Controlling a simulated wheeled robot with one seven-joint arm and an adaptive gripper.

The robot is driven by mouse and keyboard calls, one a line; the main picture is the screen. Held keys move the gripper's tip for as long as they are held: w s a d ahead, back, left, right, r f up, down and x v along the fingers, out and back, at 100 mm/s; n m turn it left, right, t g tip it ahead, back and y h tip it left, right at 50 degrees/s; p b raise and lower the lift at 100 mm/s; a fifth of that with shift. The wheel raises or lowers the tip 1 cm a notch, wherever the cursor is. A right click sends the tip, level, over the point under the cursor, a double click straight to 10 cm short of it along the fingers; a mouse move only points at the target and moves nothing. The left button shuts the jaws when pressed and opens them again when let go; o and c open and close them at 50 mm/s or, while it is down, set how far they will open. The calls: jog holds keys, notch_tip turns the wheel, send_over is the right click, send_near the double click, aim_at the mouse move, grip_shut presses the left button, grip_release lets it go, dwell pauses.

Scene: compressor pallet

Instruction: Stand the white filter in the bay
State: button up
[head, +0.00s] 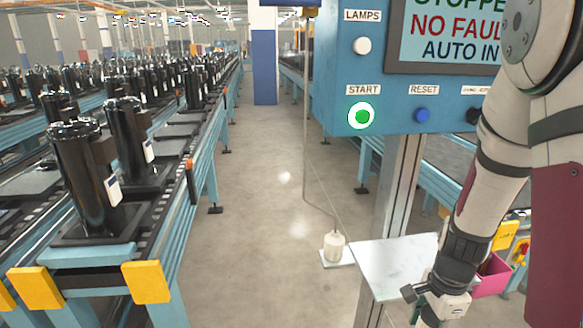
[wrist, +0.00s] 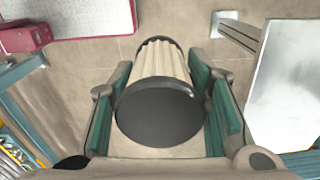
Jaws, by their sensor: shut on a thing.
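The white filter (wrist: 162,62) is a pale pleated cylinder with dark end caps. In the wrist view it lies between the green finger pads of my gripper (wrist: 165,110), one pad on each side, with its round dark cap toward the camera. My gripper is shut on it. In the head view my gripper (head: 440,302) is at the bottom right, in front of a white shelf plate, and the filter cannot be made out there. I cannot identify the bay in either view.
A white plate (head: 395,262) sits beside the panel post; a pink bin (head: 492,276) is right of my gripper. The blue control panel (head: 345,60) hangs above. Conveyors with black compressors (head: 85,165) run along the left. The aisle floor (head: 270,200) is mostly clear.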

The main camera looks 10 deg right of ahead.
jog(key=w+a+n, duration=1.3)
jog(key=w+n, duration=0.5)
jog(key=shift+w+a+f+n, duration=0.2)
jog(key=shift+w+a+n, duration=0.1)
jog(key=shift+a, duration=0.1)
